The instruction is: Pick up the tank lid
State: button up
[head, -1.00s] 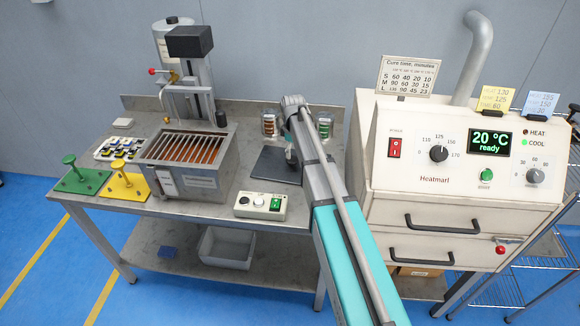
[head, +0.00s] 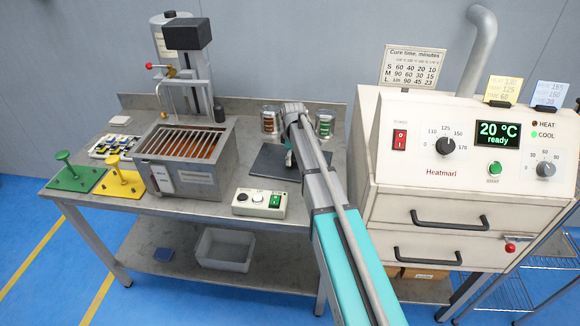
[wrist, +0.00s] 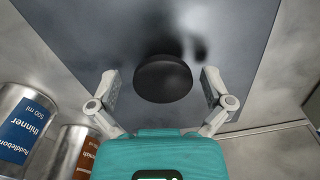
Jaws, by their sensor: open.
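The tank lid is a flat dark grey plate (head: 268,161) lying on the bench, right of the tank. In the wrist view the lid (wrist: 110,40) fills the upper middle, with a round black knob (wrist: 163,80) standing on it. My gripper (wrist: 160,76) is open, with one finger on each side of the knob and visible gaps to both. In the head view my gripper (head: 290,158) is small and partly hidden by my arm, over the lid. The knob is hidden there.
The tank with bars (head: 190,145) stands left of the lid. Cans (head: 270,122) stand behind it, and they show close at lower left in the wrist view (wrist: 25,125). A control box (head: 259,203) is in front. The oven (head: 460,150) stands to the right.

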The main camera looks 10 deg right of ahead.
dwell(0.6)
jog(key=c, duration=1.3)
jog(key=shift+r, duration=0.15)
notch_tip(320, 180, up, 2)
jog(key=p, duration=0.2)
jog(key=shift+r+p, duration=0.1)
jog(key=shift+p, duration=0.25)
jog(key=shift+s+d+r+p, duration=0.15)
jog(key=shift+s+r+p, duration=1.6)
jog(key=shift+s, duration=0.55)
jog(key=shift+s+d+r+p, duration=0.2)
jog(key=shift+s+r+p, duration=1.5)
jog(key=shift+s, duration=0.65)
jog(key=shift+s+d+r+p, duration=0.15)
jog(key=shift+s+r+p, duration=1.6)
jog(key=shift+s, duration=0.55)
